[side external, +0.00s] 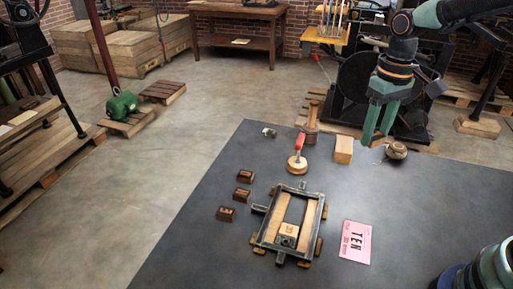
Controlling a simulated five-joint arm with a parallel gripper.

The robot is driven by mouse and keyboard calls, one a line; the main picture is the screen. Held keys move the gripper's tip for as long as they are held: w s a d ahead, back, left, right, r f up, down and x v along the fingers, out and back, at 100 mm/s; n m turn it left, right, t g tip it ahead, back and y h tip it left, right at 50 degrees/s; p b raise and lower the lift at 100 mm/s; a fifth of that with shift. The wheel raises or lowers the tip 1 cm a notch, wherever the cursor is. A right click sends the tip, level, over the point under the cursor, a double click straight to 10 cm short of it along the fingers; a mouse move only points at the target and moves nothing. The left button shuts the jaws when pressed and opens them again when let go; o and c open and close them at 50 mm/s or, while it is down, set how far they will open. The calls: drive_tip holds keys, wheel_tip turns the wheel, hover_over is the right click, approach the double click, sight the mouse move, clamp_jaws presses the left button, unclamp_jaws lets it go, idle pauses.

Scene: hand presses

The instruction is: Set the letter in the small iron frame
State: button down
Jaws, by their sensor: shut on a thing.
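The small iron frame (260,232) lies flat on the dark table, with pale wooden strips along its inner sides. A pale block with a dark mark (288,231) sits inside at the near end. Dark letter blocks stand left of the frame: one at the back (245,176), one in the middle (242,193) and one in front (226,214). My gripper (377,140) hangs above the table's back part, behind and right of the frame, fingers pointing down. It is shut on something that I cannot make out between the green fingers.
A pink card (356,242) lies right of the frame. Behind the frame stand a red-handled tool (298,157), a wooden block (343,149), a wooden post (312,122) and a round object (396,151). The table's left front (190,255) is clear.

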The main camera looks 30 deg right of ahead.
drive_tip(key=shift+s+d, duration=0.25)
drive_tip(key=shift+d, duration=0.05)
drive_tip(key=w+a+r+m, duration=0.15)
drive_tip(key=a+m, duration=0.25)
drive_tip(key=a, duration=0.5)
drive_tip(key=m, duration=0.5)
hover_over(292, 223)
wheel_tip(292, 223, down, 19)
drive_tip(key=shift+f, duration=0.2)
